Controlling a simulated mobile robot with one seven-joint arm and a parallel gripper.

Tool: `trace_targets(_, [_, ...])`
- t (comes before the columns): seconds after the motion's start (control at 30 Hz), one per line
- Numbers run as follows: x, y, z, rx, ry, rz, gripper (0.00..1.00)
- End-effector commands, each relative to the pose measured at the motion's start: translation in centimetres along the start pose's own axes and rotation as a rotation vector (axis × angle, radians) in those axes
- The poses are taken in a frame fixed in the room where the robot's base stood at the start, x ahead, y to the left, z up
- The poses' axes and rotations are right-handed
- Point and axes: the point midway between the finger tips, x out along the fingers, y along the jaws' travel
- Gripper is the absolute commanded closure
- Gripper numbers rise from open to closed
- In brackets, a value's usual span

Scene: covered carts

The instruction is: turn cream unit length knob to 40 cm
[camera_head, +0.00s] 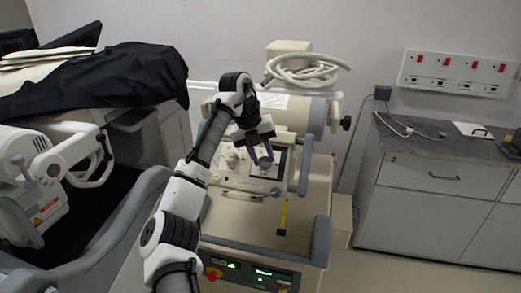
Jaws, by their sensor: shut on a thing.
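The cream unit (320,190) stands in the middle, with a control panel on its upper front. My gripper (265,158) reaches down to this panel from above. Its dark fingers are shut on a small grey knob (265,163), which they partly cover. The knob's scale and its reading are too small to make out. A pale round control (232,158) sits on the panel to the left of my fingers.
Grey bumper handles (321,240) flank the unit's front. A coiled cream hose (300,70) lies on top. A machine partly under black cloth (100,80) stands at left. A grey-topped cabinet (430,180) stands at right, with bare floor before it.

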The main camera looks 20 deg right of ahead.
Motion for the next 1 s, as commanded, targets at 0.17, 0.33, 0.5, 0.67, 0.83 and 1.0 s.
trace_targets(0.17, [-0.05, -0.15, 0.02, 0.067, -0.002, 0.066, 0.93])
trace_targets(0.33, [0.0, -0.25, 0.02, 0.105, -0.002, 0.102, 0.93])
trace_targets(0.5, [0.04, -0.29, 0.01, 0.122, -0.002, 0.117, 0.93])
trace_targets(0.67, [0.05, -0.3, 0.01, 0.125, -0.002, 0.12, 0.93])
trace_targets(0.83, [0.04, -0.3, 0.01, 0.125, -0.002, 0.12, 0.93])
trace_targets(1.0, [0.04, -0.31, 0.01, 0.125, -0.002, 0.119, 0.57])
